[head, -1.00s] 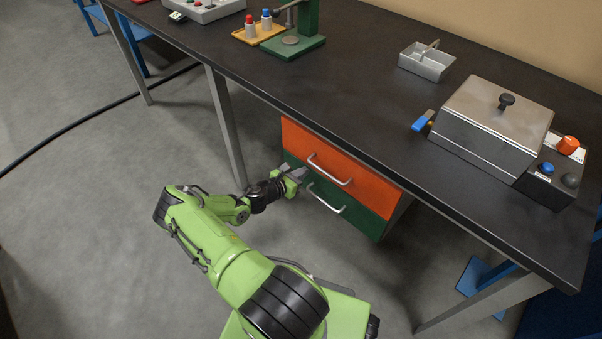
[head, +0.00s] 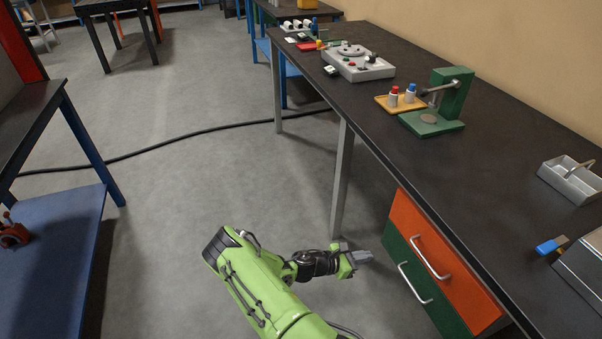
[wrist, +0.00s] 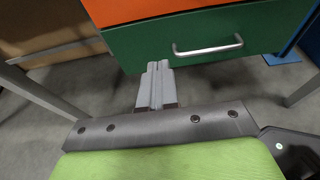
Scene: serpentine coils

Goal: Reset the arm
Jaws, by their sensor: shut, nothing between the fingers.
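My gripper (head: 360,257) is at the end of my green arm, low in front of the bench and just left of the drawer unit. In the wrist view my gripper (wrist: 157,88) has its two grey fingers together with nothing between them. The fingers point toward the lower edge of the green drawer (wrist: 215,45) and appear apart from its metal handle (wrist: 208,48). In the head view the green drawer (head: 425,290) sits under the orange drawer (head: 437,255), and both look closed.
The dark workbench (head: 470,195) runs along the right, with a leg (head: 342,180) near my arm. A green press stand (head: 440,105) and a grey metal tray (head: 572,180) stand on it. A black cable (head: 190,135) crosses the floor. Open floor lies left of my arm.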

